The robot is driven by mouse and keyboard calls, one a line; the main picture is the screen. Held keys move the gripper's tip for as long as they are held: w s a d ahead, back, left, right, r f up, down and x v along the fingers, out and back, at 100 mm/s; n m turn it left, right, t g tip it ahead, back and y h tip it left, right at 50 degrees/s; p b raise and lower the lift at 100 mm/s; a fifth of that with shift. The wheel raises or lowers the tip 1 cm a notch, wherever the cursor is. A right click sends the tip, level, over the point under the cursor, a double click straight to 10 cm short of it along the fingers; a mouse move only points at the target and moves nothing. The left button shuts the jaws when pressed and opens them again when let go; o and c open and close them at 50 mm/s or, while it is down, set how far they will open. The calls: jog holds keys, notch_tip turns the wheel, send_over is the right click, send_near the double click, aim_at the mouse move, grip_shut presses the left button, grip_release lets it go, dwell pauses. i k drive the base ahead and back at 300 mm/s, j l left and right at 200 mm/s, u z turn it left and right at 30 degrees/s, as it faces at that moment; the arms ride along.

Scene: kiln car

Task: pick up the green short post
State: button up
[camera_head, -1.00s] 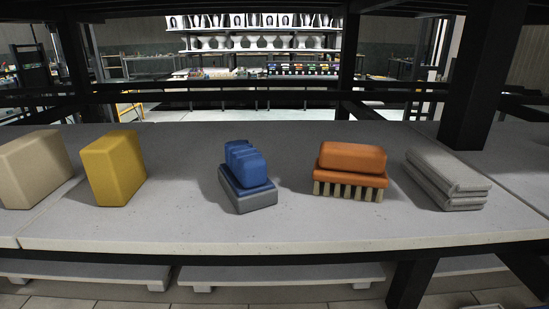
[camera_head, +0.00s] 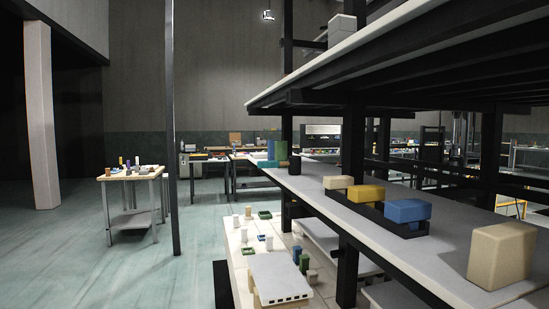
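Small green posts show on the lower pale deck left of the shelf's edge, at the bottom middle. My gripper is not in view.
The middle shelf (camera_head: 340,222) holds a black tray with white, yellow and blue blocks (camera_head: 408,211), and a beige block (camera_head: 502,254). White posts (camera_head: 249,212) and a white slab (camera_head: 281,276) are on the low deck. A small table (camera_head: 131,173) stands left; open floor (camera_head: 120,265) lies at left.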

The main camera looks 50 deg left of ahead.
aim_at(280, 146)
jog(key=u, duration=1.55)
jog(key=i+j+u, duration=0.3)
jog(key=i, duration=0.4)
jog(key=i+j+u, duration=0.35)
jog(key=i, duration=0.45)
jog(key=i+u, duration=0.3)
jog(key=i, duration=0.45)
jog(key=i+z, duration=0.15)
jog(key=i, duration=0.45)
jog(key=i+j+z, duration=0.1)
jog(key=i, duration=0.45)
jog(key=i+j+z, duration=0.15)
jog(key=i+j, duration=0.15)
jog(key=i, duration=0.25)
jog(key=i+j+z, duration=0.15)
jog(key=i+z, duration=0.25)
jog(key=i+j+z, duration=0.2)
jog(key=z, duration=0.2)
jog(key=i+j+z, duration=0.25)
jog(key=z, duration=0.15)
jog(key=i+j+z, duration=0.15)
jog(key=j+z, duration=0.25)
jog(key=i+j+z, duration=0.15)
jog(key=j+z, duration=0.25)
